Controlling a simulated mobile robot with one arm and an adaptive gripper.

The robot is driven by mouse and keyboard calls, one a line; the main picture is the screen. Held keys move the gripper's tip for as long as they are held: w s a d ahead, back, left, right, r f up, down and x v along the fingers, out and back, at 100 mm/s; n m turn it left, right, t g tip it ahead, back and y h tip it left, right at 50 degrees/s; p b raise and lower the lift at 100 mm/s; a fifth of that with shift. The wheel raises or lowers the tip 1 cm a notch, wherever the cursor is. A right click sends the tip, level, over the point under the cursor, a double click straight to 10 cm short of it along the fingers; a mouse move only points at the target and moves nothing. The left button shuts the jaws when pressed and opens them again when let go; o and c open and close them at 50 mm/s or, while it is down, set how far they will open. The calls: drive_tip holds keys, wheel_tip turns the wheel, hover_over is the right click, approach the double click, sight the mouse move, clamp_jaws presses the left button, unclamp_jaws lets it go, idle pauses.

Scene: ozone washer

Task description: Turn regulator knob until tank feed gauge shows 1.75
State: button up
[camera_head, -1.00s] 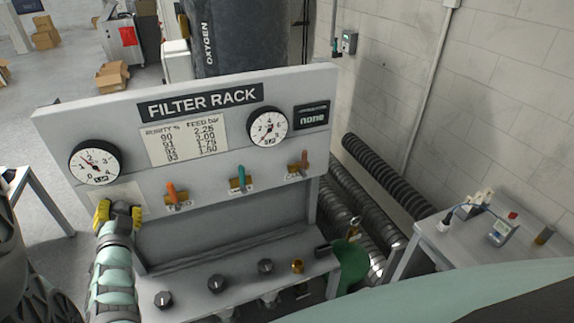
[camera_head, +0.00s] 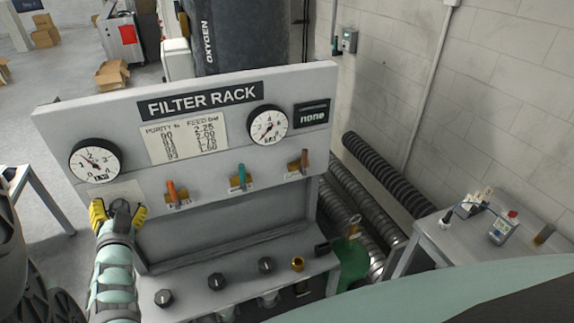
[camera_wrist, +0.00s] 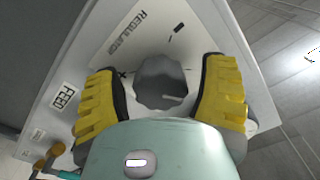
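The dark round regulator knob (camera_wrist: 150,85) sits on a light plate marked REGULATOR in the wrist view. My gripper (camera_wrist: 162,88) is open, with one yellow finger on each side of the knob and narrow gaps between. In the head view my gripper (camera_head: 119,211) is at the panel's lower left, below the left gauge (camera_head: 95,160). That gauge's needle points up and left; its exact reading and label are too small to tell. A second gauge (camera_head: 268,125) is at the upper right of the FILTER RACK panel (camera_head: 225,158).
A chart (camera_head: 185,138) lists purity against feed bar. Orange (camera_head: 172,191), teal (camera_head: 242,177) and brown (camera_head: 304,160) levers stick out along the panel. Several black knobs, including one at front left (camera_head: 164,298), are on the lower shelf. A side table (camera_head: 480,255) stands right.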

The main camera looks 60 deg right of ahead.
drive_tip(key=shift+o, duration=0.2)
drive_tip(key=v, duration=1.2)
idle(0.4)
